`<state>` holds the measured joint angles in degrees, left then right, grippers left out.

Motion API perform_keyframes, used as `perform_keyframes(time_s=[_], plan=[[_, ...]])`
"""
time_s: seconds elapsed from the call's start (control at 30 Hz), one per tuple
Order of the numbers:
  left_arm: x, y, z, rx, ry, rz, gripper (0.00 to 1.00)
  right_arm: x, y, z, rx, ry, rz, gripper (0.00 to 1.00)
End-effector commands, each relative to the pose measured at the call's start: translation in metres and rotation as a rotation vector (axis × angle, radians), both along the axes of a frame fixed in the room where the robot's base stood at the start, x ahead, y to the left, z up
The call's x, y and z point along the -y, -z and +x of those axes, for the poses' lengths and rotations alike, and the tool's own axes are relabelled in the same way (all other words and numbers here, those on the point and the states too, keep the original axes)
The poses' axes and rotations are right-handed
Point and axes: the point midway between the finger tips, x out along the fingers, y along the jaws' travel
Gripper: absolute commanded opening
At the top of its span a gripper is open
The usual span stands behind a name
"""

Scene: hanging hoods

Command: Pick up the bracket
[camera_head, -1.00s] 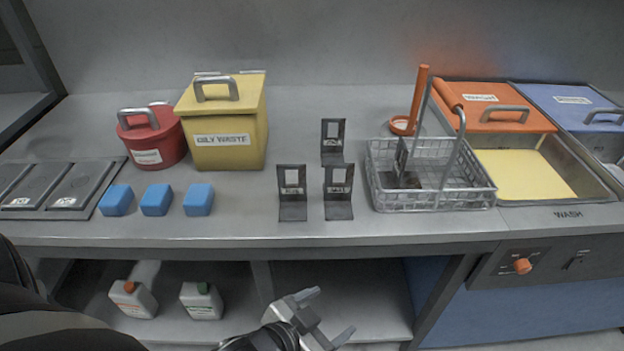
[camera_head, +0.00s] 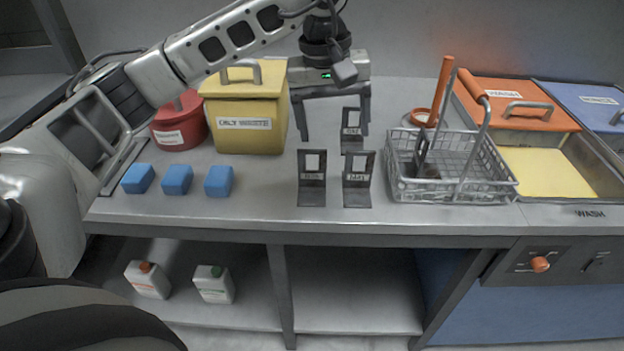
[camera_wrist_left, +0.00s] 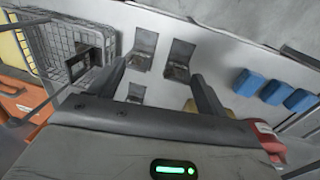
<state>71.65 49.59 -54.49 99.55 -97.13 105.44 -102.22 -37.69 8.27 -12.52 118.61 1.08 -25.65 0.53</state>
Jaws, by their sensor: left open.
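Black L-shaped brackets with windowed upright plates stand on the counter. One bracket (camera_head: 351,133) is at the back. Two stand in front, a left bracket (camera_head: 312,180) and a right bracket (camera_head: 358,182). Another dark bracket (camera_head: 421,154) is in the wire basket (camera_head: 455,190). My left gripper (camera_head: 334,122) is open and empty, pointing down at the back bracket, which is nearer its right finger. In the left wrist view that bracket (camera_wrist_left: 136,92) shows between the fingers, near the left one, and the front brackets (camera_wrist_left: 178,60) lie beyond. My right gripper is not in view.
A yellow oily waste bin (camera_head: 243,115) and a red can (camera_head: 180,125) stand left of the gripper, under my arm. Blue blocks (camera_head: 177,180) sit at the front left. An orange-lidded wash tank (camera_head: 515,103) is right of the basket. The counter before the front brackets is clear.

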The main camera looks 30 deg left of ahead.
Motion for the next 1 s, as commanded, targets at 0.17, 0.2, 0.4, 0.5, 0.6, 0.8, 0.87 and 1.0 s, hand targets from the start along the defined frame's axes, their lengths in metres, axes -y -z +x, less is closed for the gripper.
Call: perform_keyframes(time_s=[0.17, 0.2, 0.4, 0.5, 0.6, 0.8, 0.87, 1.0], plan=[[-0.043, -0.022, 0.004, 0.032, 0.011, 0.167, 0.76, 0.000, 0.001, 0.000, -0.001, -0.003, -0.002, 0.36], [-0.046, -0.019, 0.004, 0.032, 0.011, 0.177, 0.76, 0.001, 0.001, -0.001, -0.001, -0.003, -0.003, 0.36], [-0.049, 0.020, 0.007, 0.026, 0.013, 0.179, 0.76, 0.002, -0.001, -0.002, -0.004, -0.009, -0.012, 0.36], [-0.049, 0.042, 0.009, 0.027, 0.013, 0.177, 0.76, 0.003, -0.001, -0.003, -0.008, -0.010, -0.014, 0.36], [-0.050, 0.059, 0.012, 0.030, 0.014, 0.175, 0.76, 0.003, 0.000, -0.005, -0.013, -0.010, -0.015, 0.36], [-0.051, 0.078, 0.014, 0.032, 0.014, 0.175, 0.76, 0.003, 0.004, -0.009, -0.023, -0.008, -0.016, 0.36], [-0.051, 0.081, 0.014, 0.033, 0.014, 0.174, 0.76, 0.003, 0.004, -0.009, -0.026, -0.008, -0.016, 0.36], [-0.052, 0.097, 0.016, 0.030, 0.013, 0.174, 0.76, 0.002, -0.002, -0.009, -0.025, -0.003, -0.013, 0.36]])
